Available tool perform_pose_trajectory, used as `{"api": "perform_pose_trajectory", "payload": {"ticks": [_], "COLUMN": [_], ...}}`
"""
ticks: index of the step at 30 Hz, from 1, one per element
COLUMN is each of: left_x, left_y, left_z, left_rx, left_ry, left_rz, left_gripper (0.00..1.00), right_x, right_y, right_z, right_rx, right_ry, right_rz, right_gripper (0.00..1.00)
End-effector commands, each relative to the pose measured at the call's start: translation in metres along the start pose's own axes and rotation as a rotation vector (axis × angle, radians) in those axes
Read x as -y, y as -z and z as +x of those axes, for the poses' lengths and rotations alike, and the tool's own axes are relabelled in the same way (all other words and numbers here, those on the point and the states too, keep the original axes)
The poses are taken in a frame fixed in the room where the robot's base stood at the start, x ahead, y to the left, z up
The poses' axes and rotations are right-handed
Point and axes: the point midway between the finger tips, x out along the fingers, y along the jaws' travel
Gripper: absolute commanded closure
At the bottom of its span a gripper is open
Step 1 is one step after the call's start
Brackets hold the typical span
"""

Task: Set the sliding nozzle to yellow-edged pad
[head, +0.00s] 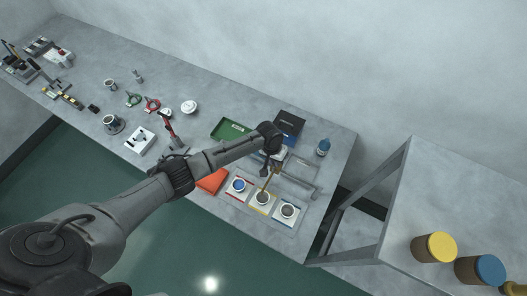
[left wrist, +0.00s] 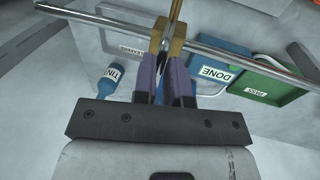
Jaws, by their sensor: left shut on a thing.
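The sliding nozzle is a brass piece (head: 265,181) hanging from a metal rail (head: 296,184). In the head view its lower end appears over the cup on the yellow-edged pad (head: 252,206), the middle of three pads; exact alignment is hard to tell. My left gripper (head: 273,152) is above it, its fingers mostly hidden in the head view. In the left wrist view, my left gripper (left wrist: 165,62) is shut on the nozzle's brass block (left wrist: 168,33), which sits on the rail (left wrist: 225,51). My right gripper is not in view.
A red-edged pad (head: 228,193) and a blue-edged pad (head: 277,220) flank the middle pad, each with a cup. A green tray (head: 228,130), a dark blue tray (head: 290,121) and a blue bottle (head: 323,147) stand behind. An orange item (head: 212,181) lies left.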

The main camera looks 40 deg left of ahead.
Motion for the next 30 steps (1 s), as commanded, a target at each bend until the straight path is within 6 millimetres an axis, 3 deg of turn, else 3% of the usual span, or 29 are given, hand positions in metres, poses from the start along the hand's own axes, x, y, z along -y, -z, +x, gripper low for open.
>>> {"api": "perform_pose_trajectory", "payload": {"ticks": [10, 11, 19, 30], "left_x": [-0.004, -0.004, -0.004, -0.003], "left_y": [0.001, 0.001, 0.001, 0.001], "left_z": [0.001, 0.001, 0.001, -0.009], "left_rx": [-0.001, -0.001, -0.001, -0.001], "left_ry": [0.001, 0.001, 0.001, 0.001], "left_rz": [0.000, 0.000, 0.000, -0.001], "left_gripper": [1.00, 0.87, 0.62, 0.62], "right_x": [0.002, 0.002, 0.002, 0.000], "right_y": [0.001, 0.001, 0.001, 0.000], "right_z": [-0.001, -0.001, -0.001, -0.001], "right_rx": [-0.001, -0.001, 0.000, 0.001], "right_ry": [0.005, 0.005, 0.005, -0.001], "right_rz": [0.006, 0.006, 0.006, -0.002], "right_gripper": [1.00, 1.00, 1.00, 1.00]}}
